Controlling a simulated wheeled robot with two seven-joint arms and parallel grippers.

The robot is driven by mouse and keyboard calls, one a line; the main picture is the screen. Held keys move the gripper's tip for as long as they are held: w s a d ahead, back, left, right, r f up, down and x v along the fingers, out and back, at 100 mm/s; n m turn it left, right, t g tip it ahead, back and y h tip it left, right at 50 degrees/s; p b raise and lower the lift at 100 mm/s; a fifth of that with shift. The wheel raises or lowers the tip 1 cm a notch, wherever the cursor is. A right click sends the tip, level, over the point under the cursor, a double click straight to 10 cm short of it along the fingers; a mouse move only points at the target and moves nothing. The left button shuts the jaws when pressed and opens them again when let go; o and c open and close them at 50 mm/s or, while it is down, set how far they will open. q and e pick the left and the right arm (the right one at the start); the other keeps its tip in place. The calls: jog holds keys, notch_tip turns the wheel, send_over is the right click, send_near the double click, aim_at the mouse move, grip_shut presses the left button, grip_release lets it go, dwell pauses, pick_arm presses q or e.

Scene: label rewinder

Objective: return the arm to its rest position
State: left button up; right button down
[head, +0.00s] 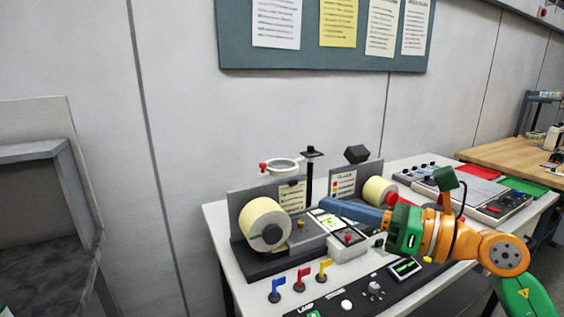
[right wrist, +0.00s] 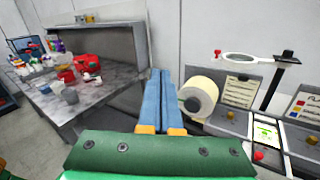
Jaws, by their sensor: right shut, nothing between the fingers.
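My right arm comes in from the right in the head view, in orange and green. My right gripper (head: 328,207) has long blue fingers and points left above the middle of the label rewinder (head: 262,262). In the right wrist view its two fingers (right wrist: 168,75) lie side by side, shut and empty. The left label roll (head: 265,222) is on its spindle; in the right wrist view this roll (right wrist: 197,97) shows just right of the fingers. The right roll (head: 379,191) is partly hidden behind my arm. My left gripper is not in view.
Blue, red and yellow levers (head: 300,279) stand along the rewinder's front. A ring magnifier (head: 283,165) and a dark post (head: 310,175) rise behind. Red (head: 478,172) and green (head: 523,187) trays lie at right. A grey bench (right wrist: 85,95) with clutter stands at left in the wrist view.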

jog(key=d+f+n+t+h, duration=0.2)
jog(key=d+f+n+h, duration=0.35)
jog(key=n, duration=0.55)
jog(key=d+f+n+t+h, duration=0.25)
jog(key=f+n+h, duration=0.45)
jog(key=n, duration=0.4)
jog(key=d+f+n+t+h, duration=0.3)
jog(key=d+f+n+h, duration=0.15)
jog(key=f+n, duration=0.5)
jog(key=s+a+f+m+g+y, duration=0.1)
jog(key=s+a+f+m+g, duration=0.15)
jog(key=s+f+g, duration=0.65)
jog(key=s+a+f+m+g+y, duration=0.1)
jog(key=s+a+f+g, duration=0.3)
jog(key=s+f, duration=0.85)
jog(key=s+d+f+g, duration=0.1)
jog(key=s+f, duration=0.1)
jog(key=f, duration=0.6)
jog(key=s+d+f+g, duration=0.1)
jog(key=s+f, duration=0.2)
jog(key=f, duration=0.5)
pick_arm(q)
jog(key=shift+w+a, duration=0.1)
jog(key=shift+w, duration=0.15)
pick_arm(e)
jog(key=s+d+f+g, duration=0.1)
jog(key=s+f, duration=0.7)
jog(key=s, duration=0.3)
jog(key=shift+d+f, duration=0.15)
jog(key=shift+d, duration=0.15)
